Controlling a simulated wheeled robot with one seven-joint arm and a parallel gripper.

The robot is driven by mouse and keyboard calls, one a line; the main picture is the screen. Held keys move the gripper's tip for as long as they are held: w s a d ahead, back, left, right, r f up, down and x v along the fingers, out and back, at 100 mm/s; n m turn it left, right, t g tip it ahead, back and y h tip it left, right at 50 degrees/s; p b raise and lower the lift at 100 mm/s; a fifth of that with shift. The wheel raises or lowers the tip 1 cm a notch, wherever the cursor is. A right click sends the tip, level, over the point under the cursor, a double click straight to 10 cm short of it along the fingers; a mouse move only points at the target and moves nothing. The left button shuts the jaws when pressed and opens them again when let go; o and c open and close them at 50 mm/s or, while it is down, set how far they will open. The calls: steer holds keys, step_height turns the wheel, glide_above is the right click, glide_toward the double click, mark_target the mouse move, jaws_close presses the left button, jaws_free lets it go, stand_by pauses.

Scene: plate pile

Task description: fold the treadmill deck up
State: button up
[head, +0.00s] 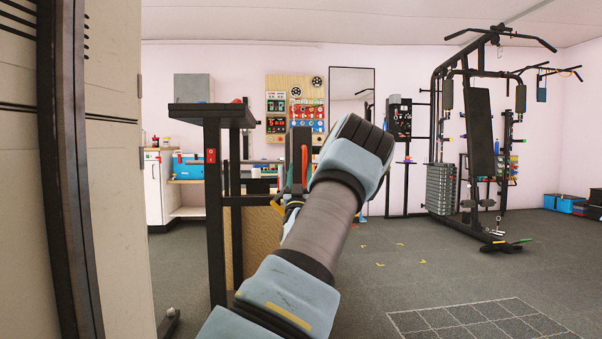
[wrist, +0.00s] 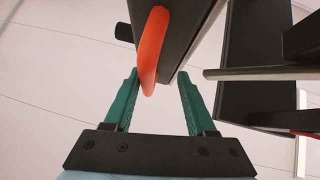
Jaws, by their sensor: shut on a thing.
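The treadmill's black upright frame (head: 214,215) stands left of centre in the head view, with a flat black top (head: 205,112) and a red switch. A dark slab-like part, seemingly the deck's end (wrist: 185,32), fills the top middle of the wrist view. An orange handle (wrist: 153,50) is on it and also shows as a thin strip in the head view (head: 304,165). My gripper (wrist: 157,76) has its teal fingers on either side of the handle, shut on it. In the head view my arm hides the fingers and much of the deck.
A tall beige cabinet (head: 100,200) is close on the left. A multi-station gym machine (head: 480,150) stands at the back right. A bench with a blue box (head: 187,166) is along the back wall.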

steer(key=shift+d, duration=0.15)
stand_by(0.4)
steer(key=v, duration=1)
steer(key=shift+s+f+p, duration=0.25)
steer(key=shift+p, duration=0.15)
